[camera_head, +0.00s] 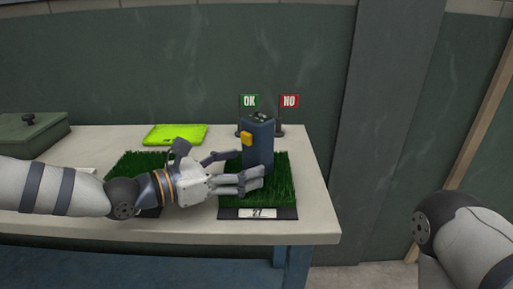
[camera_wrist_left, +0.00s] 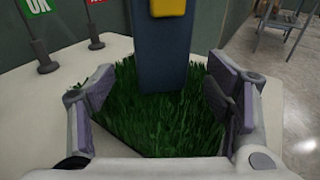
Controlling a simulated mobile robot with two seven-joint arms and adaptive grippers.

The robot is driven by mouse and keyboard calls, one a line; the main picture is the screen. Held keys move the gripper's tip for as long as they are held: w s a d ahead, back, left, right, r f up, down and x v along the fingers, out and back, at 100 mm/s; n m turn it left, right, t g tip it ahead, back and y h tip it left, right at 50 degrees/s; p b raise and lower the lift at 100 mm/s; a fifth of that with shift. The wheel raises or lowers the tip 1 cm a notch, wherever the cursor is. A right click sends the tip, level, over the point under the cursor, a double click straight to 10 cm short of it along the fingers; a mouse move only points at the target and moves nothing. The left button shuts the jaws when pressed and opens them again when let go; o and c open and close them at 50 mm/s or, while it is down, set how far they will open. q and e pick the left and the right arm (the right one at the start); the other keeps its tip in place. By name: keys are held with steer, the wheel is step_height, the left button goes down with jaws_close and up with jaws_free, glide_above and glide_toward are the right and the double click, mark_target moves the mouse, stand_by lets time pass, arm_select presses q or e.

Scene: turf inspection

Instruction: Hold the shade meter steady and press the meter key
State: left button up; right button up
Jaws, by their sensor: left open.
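The shade meter (camera_head: 260,142) is an upright blue-grey block standing on a green turf sample (camera_head: 280,188) with a label reading 27. A yellow key (camera_head: 246,138) sticks out of its left side in the head view. My left gripper (camera_head: 243,170) is open, low over the turf, with its fingers on either side of the meter's lower part. In the left wrist view the meter (camera_wrist_left: 163,50) stands ahead between the open fingers, with space on both sides. The yellow key (camera_wrist_left: 170,7) is cut by the top edge there. My right gripper is out of view; only part of my right arm shows.
A green OK flag (camera_head: 249,101) and a red NO flag (camera_head: 289,101) stand behind the meter. A lime-green tablet-like item (camera_head: 175,134) lies at the back of the white table (camera_head: 310,228). Another turf sample (camera_head: 135,165) is partly behind my left arm. A dark green box (camera_head: 32,132) stands at left.

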mark_target(248, 163)
arm_select(q)
steer(key=shift+x, duration=1.65)
steer(key=shift+c, duration=0.4)
steer(key=c, duration=1)
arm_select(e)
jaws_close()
